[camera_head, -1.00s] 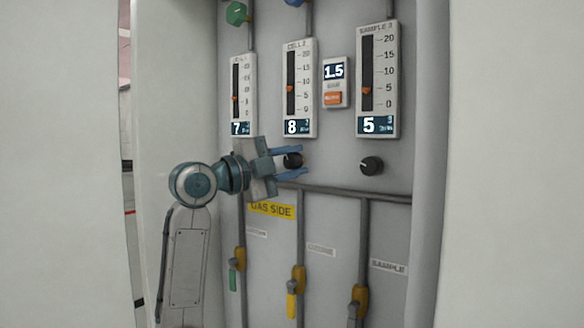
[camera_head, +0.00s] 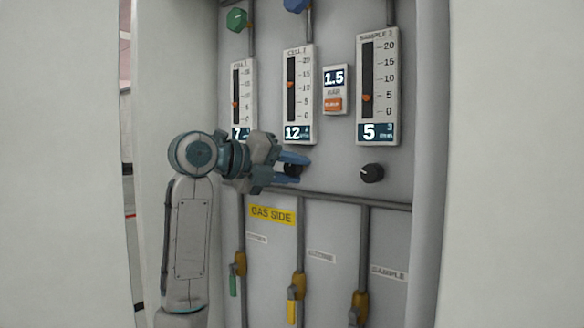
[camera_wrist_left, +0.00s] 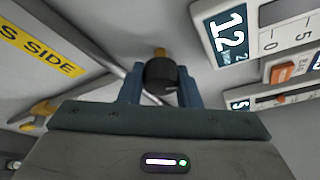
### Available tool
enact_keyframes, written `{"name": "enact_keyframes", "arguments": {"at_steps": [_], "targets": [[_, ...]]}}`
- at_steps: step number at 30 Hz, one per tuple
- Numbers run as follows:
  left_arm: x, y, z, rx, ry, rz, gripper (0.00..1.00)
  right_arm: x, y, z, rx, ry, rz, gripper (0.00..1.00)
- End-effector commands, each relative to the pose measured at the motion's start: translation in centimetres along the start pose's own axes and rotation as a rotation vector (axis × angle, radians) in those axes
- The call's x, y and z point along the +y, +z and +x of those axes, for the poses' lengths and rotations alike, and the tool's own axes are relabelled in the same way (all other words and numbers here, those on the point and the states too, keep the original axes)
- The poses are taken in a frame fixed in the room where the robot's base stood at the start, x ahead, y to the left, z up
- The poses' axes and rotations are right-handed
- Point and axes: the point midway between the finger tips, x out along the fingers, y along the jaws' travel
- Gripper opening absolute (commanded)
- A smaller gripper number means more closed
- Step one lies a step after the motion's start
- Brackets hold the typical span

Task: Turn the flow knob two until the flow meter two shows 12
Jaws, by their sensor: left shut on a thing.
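Flow meter two (camera_head: 298,92), labelled CELL 2, is the middle of three meters on the panel in the head view; its display reads 12. The 12 also shows large in the left wrist view (camera_wrist_left: 232,38). Flow knob two (camera_head: 292,170) is a small black knob below that meter, partly hidden by my fingers. In the left wrist view the knob (camera_wrist_left: 160,74) sits between my two blue fingers. My left gripper (camera_head: 294,168) is shut on this knob, with its wrist rolled. My right gripper is not in view.
Flow meter one (camera_head: 236,98) reads 7, partly covered by my left gripper. Flow meter three (camera_head: 378,85) reads 5, with its black knob (camera_head: 371,173) below. A pressure display (camera_head: 334,77) reads 1.5. A horizontal pipe (camera_head: 340,197) runs just under the knobs.

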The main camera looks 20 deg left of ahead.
Motion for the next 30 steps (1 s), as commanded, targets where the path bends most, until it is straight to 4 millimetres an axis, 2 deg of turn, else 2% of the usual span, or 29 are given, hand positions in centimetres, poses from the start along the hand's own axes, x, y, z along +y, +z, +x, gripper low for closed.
{"name": "enact_keyframes", "arguments": {"at_steps": [9,24,25,27,30], "targets": [[0.03,-0.02,0.02,0.006,0.039,0.093,0.07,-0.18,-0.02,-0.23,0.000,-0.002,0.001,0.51],[0.06,-0.02,0.03,0.006,0.045,0.106,0.07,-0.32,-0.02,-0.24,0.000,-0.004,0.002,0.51],[0.06,-0.02,0.03,0.006,0.045,0.106,0.36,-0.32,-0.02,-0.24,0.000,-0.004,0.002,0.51],[0.06,-0.02,0.03,0.006,0.045,0.106,0.50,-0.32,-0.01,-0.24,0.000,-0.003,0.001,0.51],[0.05,-0.02,0.02,0.006,0.044,0.106,0.51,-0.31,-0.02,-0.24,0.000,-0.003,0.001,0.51]]}}
